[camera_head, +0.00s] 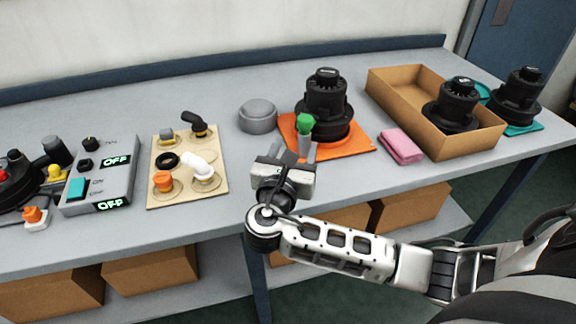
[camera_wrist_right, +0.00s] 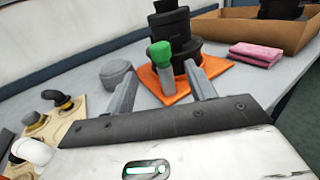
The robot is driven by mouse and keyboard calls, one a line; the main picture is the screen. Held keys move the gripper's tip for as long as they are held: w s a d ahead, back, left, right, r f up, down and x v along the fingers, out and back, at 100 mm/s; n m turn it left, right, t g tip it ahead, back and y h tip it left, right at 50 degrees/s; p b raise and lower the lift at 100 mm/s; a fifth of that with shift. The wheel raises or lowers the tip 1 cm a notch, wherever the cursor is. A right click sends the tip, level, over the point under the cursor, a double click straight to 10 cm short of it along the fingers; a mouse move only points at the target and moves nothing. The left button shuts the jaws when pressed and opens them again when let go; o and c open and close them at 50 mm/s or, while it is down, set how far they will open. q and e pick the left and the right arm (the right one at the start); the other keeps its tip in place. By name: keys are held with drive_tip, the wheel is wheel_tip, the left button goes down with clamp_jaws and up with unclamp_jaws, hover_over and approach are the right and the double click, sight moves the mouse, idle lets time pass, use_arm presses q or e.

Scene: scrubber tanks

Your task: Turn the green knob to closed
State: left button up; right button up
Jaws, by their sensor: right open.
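The green knob (camera_head: 304,123) is on a short grey stem at the front of a black tank (camera_head: 326,103). The tank stands on an orange mat (camera_head: 361,144) on the table. My right gripper (camera_head: 290,150) is open in front of the knob, coming from the table's front edge. In the right wrist view the green knob (camera_wrist_right: 160,52) and its stem show between and beyond the two fingers (camera_wrist_right: 160,92). I cannot tell whether a finger touches the stem. My left gripper is not in view.
A round grey lid (camera_head: 258,116) is left of the tank. A pink cloth (camera_head: 401,146) and a cardboard box (camera_head: 440,115) holding a black tank are right. A beige board (camera_head: 188,185) with several fittings and a grey control box (camera_head: 101,174) are left.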

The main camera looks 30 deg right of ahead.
drive_tip(key=v, duration=0.5)
drive_tip(key=shift+s, duration=0.1)
idle(0.3)
